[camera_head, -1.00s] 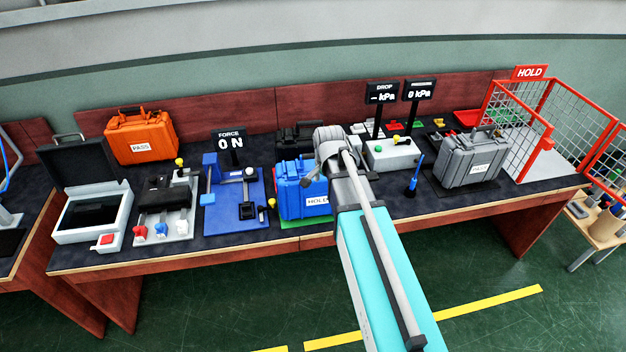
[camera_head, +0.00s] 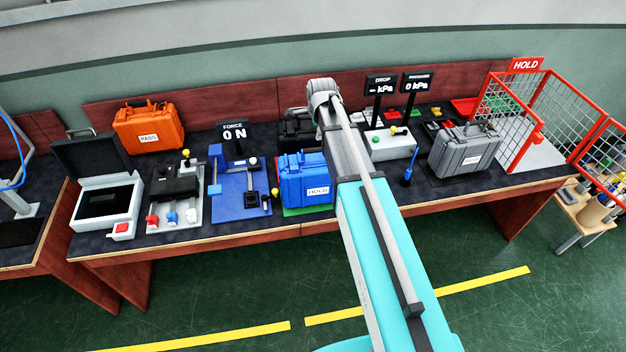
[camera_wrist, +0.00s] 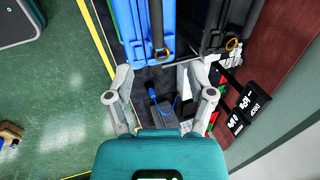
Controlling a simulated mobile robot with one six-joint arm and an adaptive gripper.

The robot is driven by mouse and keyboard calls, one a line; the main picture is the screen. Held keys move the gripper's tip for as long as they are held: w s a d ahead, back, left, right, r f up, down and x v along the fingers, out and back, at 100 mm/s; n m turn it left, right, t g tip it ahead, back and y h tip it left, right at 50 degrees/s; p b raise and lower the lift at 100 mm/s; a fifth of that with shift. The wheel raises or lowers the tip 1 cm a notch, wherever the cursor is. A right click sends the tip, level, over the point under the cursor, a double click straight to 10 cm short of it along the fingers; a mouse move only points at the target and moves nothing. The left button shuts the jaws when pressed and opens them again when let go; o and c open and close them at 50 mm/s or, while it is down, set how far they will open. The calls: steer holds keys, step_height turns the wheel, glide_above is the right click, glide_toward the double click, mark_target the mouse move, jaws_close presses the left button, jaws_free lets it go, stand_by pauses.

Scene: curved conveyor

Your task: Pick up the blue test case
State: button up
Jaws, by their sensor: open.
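The blue test case (camera_head: 293,187) stands upright on a green mat (camera_head: 296,211) on the workbench, with a white HOLD label on its front. My arm's end rises just right of it, toward the back of the bench; my gripper's fingers are not visible in the head view. In the wrist view, the blue case (camera_wrist: 147,22) is at the top, cut by the frame edge. My gripper (camera_wrist: 158,74) is open and empty, its two fingers spread below the case and apart from it in the picture.
A black case (camera_head: 294,130) stands behind the blue one. A blue force fixture (camera_head: 238,198) is to the left, and a grey case (camera_head: 465,150) to the right. A pale box (camera_head: 392,145) and display posts stand right of my arm. The floor in front is clear.

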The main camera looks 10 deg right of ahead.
mark_target(316, 149)
steer(key=shift+f, duration=0.1)
steer(key=b+x, duration=0.8)
steer(key=shift+w+f, duration=0.1)
steer(key=shift+f, duration=0.1)
stand_by(0.4)
stand_by(0.4)
steer(key=b+x, duration=0.3)
steer(key=shift+s+d+f+b, duration=0.1)
steer(key=shift+s+f+b, duration=0.15)
steer(key=shift+f+b, duration=0.1)
steer(key=shift+b+x, duration=0.85)
jaws_close()
steer(key=shift+w, duration=0.1)
